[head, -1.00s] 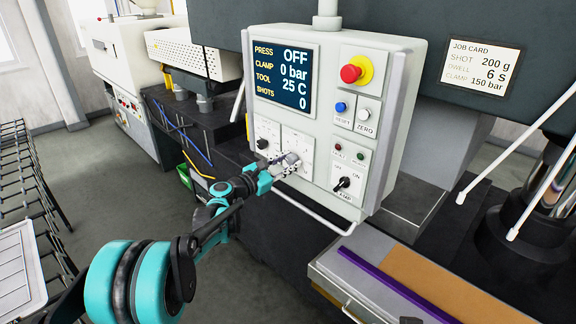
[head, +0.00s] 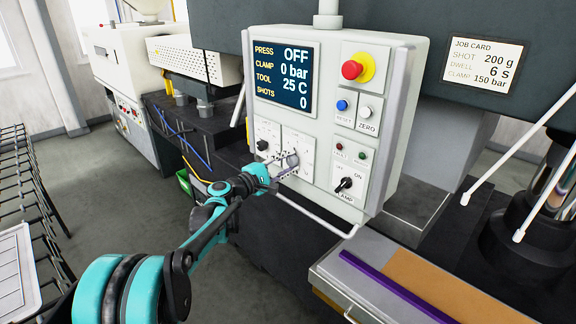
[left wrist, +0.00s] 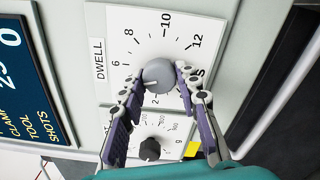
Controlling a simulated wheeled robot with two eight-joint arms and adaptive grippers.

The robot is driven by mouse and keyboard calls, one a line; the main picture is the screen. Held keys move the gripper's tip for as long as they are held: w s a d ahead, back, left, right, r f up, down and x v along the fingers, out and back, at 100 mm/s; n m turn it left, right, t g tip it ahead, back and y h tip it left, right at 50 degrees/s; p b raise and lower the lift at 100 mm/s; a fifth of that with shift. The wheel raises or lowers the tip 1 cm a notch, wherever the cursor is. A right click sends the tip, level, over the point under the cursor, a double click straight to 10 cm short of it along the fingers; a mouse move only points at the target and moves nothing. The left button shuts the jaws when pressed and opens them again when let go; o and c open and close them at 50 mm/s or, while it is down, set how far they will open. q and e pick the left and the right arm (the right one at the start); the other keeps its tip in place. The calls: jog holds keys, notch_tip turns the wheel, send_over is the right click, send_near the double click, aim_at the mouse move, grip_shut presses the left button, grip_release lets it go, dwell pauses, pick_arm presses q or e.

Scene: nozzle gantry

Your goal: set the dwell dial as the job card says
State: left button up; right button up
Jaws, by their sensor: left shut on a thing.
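The dwell dial (left wrist: 160,77) is a round grey knob on a white plate labelled DWELL, with numbers around it. My left gripper (left wrist: 158,84) has a purple-padded finger on each side of the knob and is shut on it. The knob's white pointer line faces lower left in the left wrist view, between the 2 and the 6, where a finger hides part of the scale. The dial (head: 293,160) also shows at the gripper's tip (head: 284,165) in the head view. The job card (head: 482,62) reads SHOT 200 g, DWELL 6 S, CLAMP 150 bar. My right gripper is out of view.
The panel's screen (head: 283,76) reads PRESS OFF. A second, black dial (head: 262,144) sits left of the dwell dial. A red emergency button (head: 352,69), blue and white buttons, and a black lamp switch (head: 344,184) are nearby. A white rail (head: 320,216) runs below the panel.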

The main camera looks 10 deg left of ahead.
pick_arm(q)
jog(key=shift+m, duration=1.7)
jog(key=o, duration=1.2)
jog(key=shift+c, duration=0.2)
jog(key=v, duration=1.2)
